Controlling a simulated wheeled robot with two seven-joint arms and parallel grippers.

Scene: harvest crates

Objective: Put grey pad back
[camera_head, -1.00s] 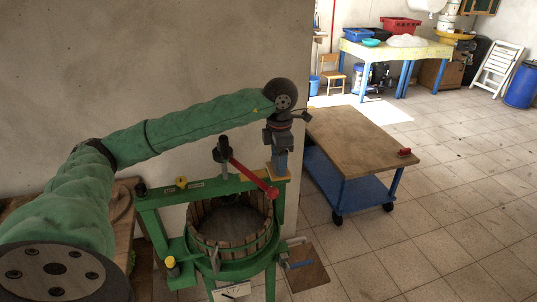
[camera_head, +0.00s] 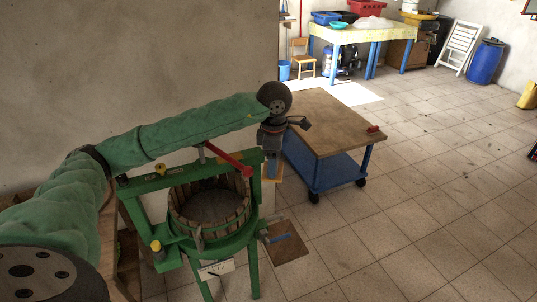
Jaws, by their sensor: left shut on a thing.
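My left gripper (camera_head: 272,148) hangs down from the end of the green-sleeved left arm, beside the right end of the green press frame. It is shut on a narrow blue-grey piece (camera_head: 272,166), which looks like the grey pad but is small and partly hidden by the jaws. A tan wooden part (camera_head: 271,190) shows just below it; I cannot tell whether they touch. My right gripper is out of view.
The green press (camera_head: 213,238) has a slatted wooden basket (camera_head: 182,222) and a red lever (camera_head: 229,160). A brown board (camera_head: 288,249) lies at its right. A wood-topped blue cart (camera_head: 335,120) stands beyond. The tiled floor at right is mostly clear.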

